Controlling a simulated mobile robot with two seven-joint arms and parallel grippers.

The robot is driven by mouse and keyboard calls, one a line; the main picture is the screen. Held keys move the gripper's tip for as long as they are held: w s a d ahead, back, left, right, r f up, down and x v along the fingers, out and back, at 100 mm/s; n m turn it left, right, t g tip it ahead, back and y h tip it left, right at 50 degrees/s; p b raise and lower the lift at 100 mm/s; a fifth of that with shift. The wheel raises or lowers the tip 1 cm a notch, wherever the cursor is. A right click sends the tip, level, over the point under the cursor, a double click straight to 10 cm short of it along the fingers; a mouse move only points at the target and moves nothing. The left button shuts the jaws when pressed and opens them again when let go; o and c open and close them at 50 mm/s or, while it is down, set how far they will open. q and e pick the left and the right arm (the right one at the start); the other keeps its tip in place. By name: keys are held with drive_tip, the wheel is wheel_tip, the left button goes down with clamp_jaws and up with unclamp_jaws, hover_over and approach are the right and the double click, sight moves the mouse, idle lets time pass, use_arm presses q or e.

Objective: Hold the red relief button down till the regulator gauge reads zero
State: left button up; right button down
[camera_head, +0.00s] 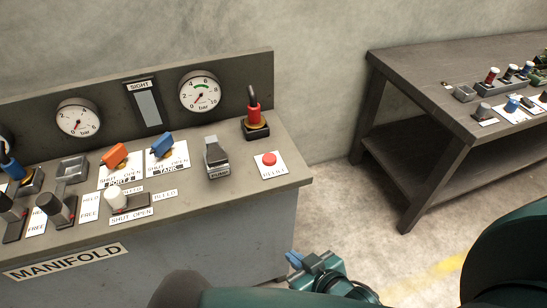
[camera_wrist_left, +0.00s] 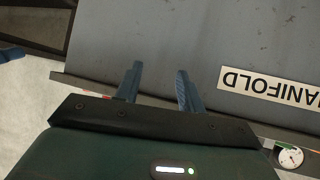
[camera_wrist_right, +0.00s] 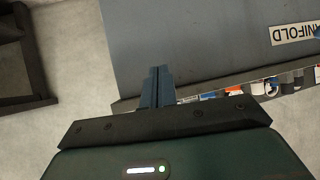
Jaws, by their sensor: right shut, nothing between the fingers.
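The red button (camera_head: 269,159) sits on a white labelled plate at the right end of the manifold bench top, in the head view. It stands up and nothing touches it. My left gripper (camera_wrist_left: 158,78) is open and empty before the bench front.
Near the button stand a red-capped knob (camera_head: 254,115) and a grey lever switch (camera_head: 215,155). Orange (camera_head: 115,154) and blue (camera_head: 162,144) valve handles are further left. A second table (camera_head: 440,80) with small parts stands at right, with open floor between.

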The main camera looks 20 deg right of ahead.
drive_tip(key=w+d+r+m+t+h, duration=0.2)
drive_tip(key=w+r+t, duration=0.2)
drive_tip(key=w+r, duration=0.8)
wheel_tip(320, 180, up, 4)
drive_tip(key=shift+w+r+m+h+b, duration=0.1)
drive_tip(key=shift+w+m+h+b, duration=0.15)
drive_tip(key=shift+h+b, duration=0.2)
hover_over(273, 168)
wheel_tip(273, 168, down, 2)
drive_tip(key=shift+f+p, duration=0.25)
drive_tip(key=shift+p, duration=0.15)
wheel_tip(273, 168, down, 3)
drive_tip(key=shift+r, duration=0.1)
drive_tip(key=shift+f, duration=0.65)
drive_tip(key=shift+f+b, duration=0.15)
drive_tip(key=shift+b, duration=0.15)
